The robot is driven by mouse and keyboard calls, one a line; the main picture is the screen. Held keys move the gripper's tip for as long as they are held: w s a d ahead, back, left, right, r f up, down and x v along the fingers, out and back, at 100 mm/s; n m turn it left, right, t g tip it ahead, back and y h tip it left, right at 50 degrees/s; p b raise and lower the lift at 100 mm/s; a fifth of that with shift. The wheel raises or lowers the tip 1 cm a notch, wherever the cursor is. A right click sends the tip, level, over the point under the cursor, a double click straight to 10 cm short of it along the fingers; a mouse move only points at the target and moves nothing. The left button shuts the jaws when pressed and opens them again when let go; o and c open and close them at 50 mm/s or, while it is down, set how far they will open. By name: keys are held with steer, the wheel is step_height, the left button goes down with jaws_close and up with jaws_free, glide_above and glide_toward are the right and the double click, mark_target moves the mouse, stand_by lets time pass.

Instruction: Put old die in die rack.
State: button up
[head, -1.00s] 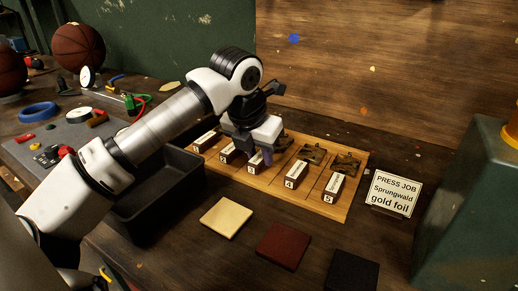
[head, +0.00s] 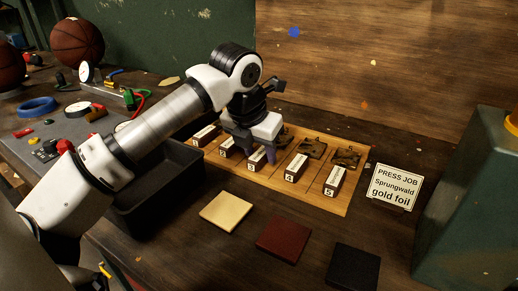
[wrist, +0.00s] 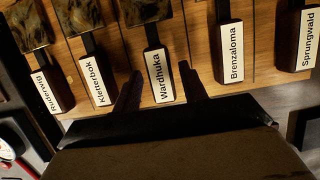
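The die rack (head: 325,205) is a pale wooden board with numbered slots on the bench. Several dies with dark handles and white labels lie in it. My gripper (head: 257,156) is low over the middle slot. In the wrist view its fingers (wrist: 159,92) stand apart on either side of the Wardhuka handle, with a visible gap on each side. The far end of that die is out of the wrist view.
A black bin (head: 165,190) stands left of the rack. Cream (head: 226,211), dark red (head: 283,238) and black (head: 353,266) squares lie in front. A sign (head: 394,187) reads "PRESS JOB Sprungwald gold foil", beside a green machine (head: 468,200) at right.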

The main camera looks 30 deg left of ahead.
steer(key=shift+o, duration=0.7)
steer(key=v, duration=1.3)
steer(key=shift+r, duration=0.4)
steer(key=shift+s, duration=0.15)
